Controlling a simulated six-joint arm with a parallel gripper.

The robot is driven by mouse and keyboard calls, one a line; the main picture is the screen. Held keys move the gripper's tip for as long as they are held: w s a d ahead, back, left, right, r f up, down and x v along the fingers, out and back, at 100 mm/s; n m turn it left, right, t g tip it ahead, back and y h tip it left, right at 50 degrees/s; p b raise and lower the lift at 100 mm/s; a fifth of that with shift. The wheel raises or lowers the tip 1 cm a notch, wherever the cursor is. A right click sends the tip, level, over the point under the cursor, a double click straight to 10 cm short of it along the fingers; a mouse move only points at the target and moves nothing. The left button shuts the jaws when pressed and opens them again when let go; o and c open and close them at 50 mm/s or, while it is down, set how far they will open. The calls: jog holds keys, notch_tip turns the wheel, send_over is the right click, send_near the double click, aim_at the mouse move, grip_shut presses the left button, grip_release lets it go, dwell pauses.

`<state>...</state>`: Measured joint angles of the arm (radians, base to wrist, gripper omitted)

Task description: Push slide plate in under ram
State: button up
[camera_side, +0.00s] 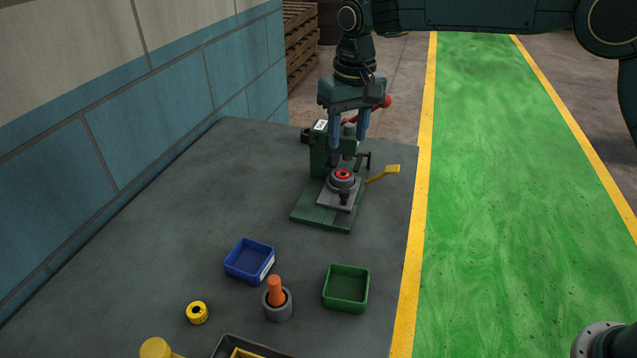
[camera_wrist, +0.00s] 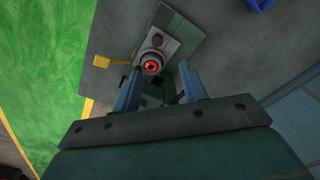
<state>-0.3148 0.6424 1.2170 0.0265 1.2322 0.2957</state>
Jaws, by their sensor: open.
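The grey slide plate (camera_side: 327,200) sits on the green press base (camera_side: 320,216), out in front of the press column (camera_side: 319,155). It also shows in the wrist view (camera_wrist: 171,47). On the plate is a round grey holder (camera_side: 342,184) with a red ring-shaped part (camera_side: 342,174) in it. A dark knob (camera_side: 345,197) stands at the plate's front. My gripper (camera_side: 349,141) is open and empty, above and behind the holder, close to the press head. The wrist view shows its parted fingers (camera_wrist: 160,72).
A yellow lever (camera_side: 385,173) sticks out right of the press; a red-knobbed handle (camera_side: 383,102) is beside my gripper. A blue tray (camera_side: 250,260), green tray (camera_side: 346,288), grey cup with orange peg (camera_side: 277,300) and yellow ring (camera_side: 197,313) stand in front. The left table area is clear.

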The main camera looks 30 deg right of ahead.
aim_at(345, 190)
jog(key=s+t, duration=0.2)
jog(key=s, duration=0.1)
jog(key=s+t, duration=0.2)
jog(key=shift+s+d+f, duration=0.2)
jog(key=shift+f, duration=0.2)
jog(key=shift+f, duration=0.15)
jog(key=shift+x, duration=6.8)
grip_shut()
